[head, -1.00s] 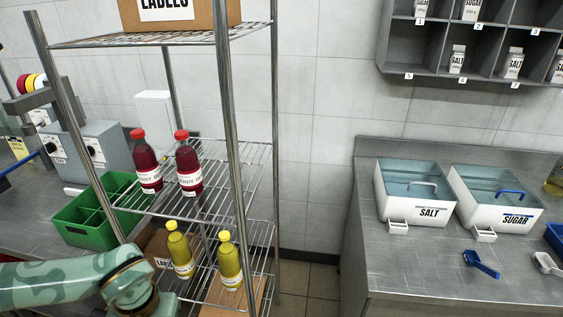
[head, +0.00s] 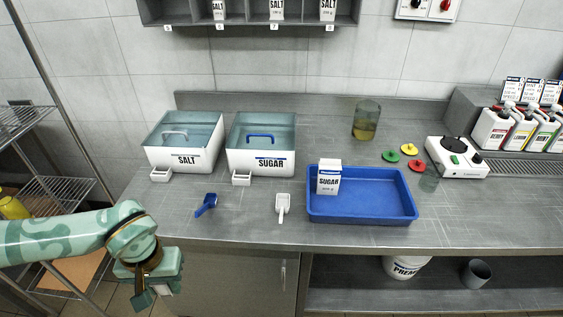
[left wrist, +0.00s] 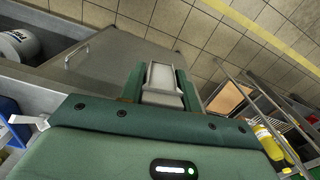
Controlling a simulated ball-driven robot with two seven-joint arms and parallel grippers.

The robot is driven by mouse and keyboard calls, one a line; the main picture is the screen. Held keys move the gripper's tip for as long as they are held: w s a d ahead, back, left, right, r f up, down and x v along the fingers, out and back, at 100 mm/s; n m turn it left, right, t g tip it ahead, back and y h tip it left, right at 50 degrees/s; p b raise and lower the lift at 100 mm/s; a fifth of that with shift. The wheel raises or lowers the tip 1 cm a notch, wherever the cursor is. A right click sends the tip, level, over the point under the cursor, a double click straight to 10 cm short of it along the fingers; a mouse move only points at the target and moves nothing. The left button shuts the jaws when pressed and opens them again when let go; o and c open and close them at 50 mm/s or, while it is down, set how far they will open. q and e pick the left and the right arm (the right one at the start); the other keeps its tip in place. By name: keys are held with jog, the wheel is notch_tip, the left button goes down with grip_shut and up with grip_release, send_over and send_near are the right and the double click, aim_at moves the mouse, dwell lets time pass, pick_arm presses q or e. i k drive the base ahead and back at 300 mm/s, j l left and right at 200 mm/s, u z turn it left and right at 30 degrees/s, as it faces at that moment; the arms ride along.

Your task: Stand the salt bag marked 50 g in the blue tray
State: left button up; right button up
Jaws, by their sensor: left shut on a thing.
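The blue tray (head: 385,212) lies on the steel counter, right of the middle in the head view. A white bag labelled SUGAR (head: 329,180) stands upright in its back left part. My left gripper (head: 156,292) is in front of the counter, low at the left of the head view, well away from the tray. It is shut on a pale bag-like thing (left wrist: 163,78), seen between the fingers in the left wrist view. No label on it can be read, so I cannot tell whether it is the 50 g salt bag. My right gripper is out of view.
Salt bags (head: 276,10) stand in the wall shelf. Salt (head: 187,158) and sugar (head: 270,163) bins, a blue scoop (head: 206,204) and a white scoop (head: 283,207) are left of the tray. A glass jar (head: 366,120) and a white scale-like device (head: 456,158) stand behind and right.

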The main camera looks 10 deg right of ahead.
aim_at(361, 192)
jog(key=l, duration=0.7)
jog(key=i+l+z, duration=0.1)
jog(key=l, duration=0.6)
jog(key=i+l, duration=0.15)
jog(key=l, duration=0.5)
jog(key=i+l, duration=0.45)
jog(key=l, duration=0.2)
jog(key=z, duration=0.05)
